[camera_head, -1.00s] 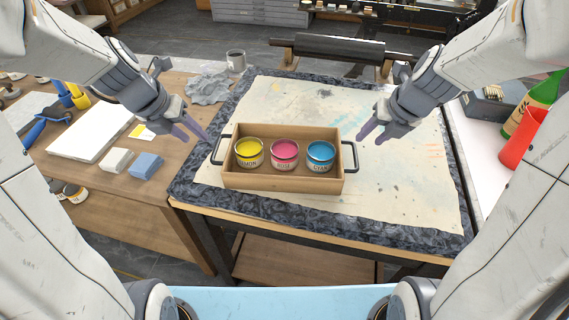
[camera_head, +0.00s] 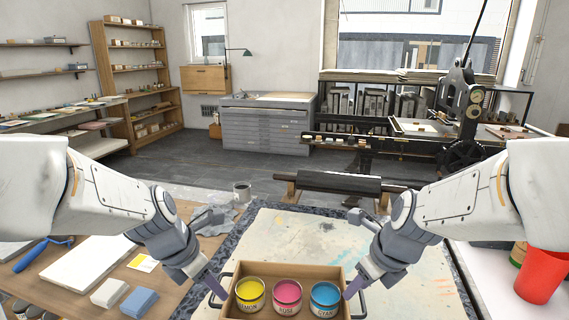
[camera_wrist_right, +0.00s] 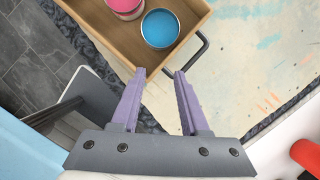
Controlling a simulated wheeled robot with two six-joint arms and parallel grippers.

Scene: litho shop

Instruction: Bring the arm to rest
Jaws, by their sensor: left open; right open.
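My left gripper (camera_head: 214,286) is open and empty beside the left end of the wooden tray (camera_head: 238,268). My right gripper (camera_head: 354,288) is open beside the tray's right end. In the right wrist view its open fingers (camera_wrist_right: 160,75) point at the tray's corner and black handle (camera_wrist_right: 203,48), with nothing between them. The tray holds a yellow tin (camera_head: 250,290), a pink tin (camera_head: 287,292) and a blue tin (camera_head: 325,296). The tray's near side is cut off by the head view's lower edge.
The tray stands on a paint-stained cloth (camera_head: 300,232) on the table. On the left bench are a white slab (camera_head: 80,268) and a blue block (camera_head: 137,303). A red cup (camera_head: 540,275) is at right.

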